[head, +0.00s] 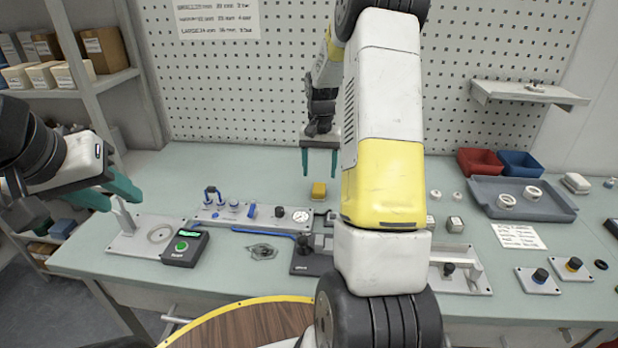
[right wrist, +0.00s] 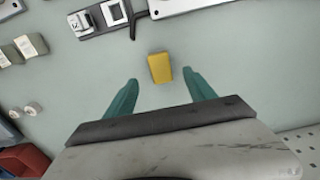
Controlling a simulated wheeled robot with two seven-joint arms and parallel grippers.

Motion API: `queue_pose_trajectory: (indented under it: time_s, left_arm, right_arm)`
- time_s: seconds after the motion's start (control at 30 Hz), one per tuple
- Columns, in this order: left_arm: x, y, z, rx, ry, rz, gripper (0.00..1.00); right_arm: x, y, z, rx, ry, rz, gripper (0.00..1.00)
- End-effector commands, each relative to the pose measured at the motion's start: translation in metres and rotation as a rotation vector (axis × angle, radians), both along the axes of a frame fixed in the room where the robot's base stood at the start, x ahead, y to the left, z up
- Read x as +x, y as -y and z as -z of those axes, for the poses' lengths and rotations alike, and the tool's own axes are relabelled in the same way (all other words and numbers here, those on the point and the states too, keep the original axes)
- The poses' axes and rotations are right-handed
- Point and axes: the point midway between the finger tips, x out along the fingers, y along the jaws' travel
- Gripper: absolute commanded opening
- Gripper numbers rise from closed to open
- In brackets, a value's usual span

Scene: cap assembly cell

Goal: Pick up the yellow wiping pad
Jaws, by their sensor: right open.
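The yellow wiping pad (head: 318,190) lies on the pale green bench top, towards the back in the head view. My right gripper (head: 319,174) points down above it, with its teal fingers apart and nothing between them. In the right wrist view the pad (right wrist: 160,67) shows just beyond the fingertips, roughly centred between the two fingers (right wrist: 160,78). The pad does not appear to touch either finger.
A panel with blue handles and a gauge (head: 300,215) lies left of the pad. A black box with a green button (head: 185,247) stands at the left. A grey tray (head: 560,207) with white rings, a red bin (head: 480,162) and a blue bin (head: 520,164) are right. My right arm hides the bench middle.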

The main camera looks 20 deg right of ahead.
Motion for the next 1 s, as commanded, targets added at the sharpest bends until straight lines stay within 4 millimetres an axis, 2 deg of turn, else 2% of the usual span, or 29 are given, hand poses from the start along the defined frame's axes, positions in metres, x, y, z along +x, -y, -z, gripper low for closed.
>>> queue_pose_trajectory:
  time_s: [0.5, 0.63, 0.83, 0.87, 1.0]
  left_arm:
    - [0.0, 0.0, 0.0, 0.0, 0.0, 0.0, 0.36]
    - [0.0, 0.0, 0.0, 0.0, 0.0, 0.0, 0.36]
    - [0.0, 0.0, 0.0, 0.0, 0.0, 0.0, 0.36]
    - [0.0, 0.0, 0.0, 0.0, 0.0, 0.0, 0.36]
    - [0.0, 0.0, 0.0, 0.0, 0.0, 0.0, 0.36]
  right_arm:
    - [0.002, 0.001, 0.067, 0.0, -0.003, -0.001, 0.64]
    - [0.003, 0.001, 0.075, 0.001, -0.002, -0.001, 0.64]
    - [0.003, 0.001, 0.075, 0.0, -0.001, -0.001, 0.64]
    - [0.003, 0.001, 0.075, 0.0, -0.001, -0.001, 0.6]
    - [0.003, 0.001, 0.075, 0.0, -0.001, -0.001, 0.32]
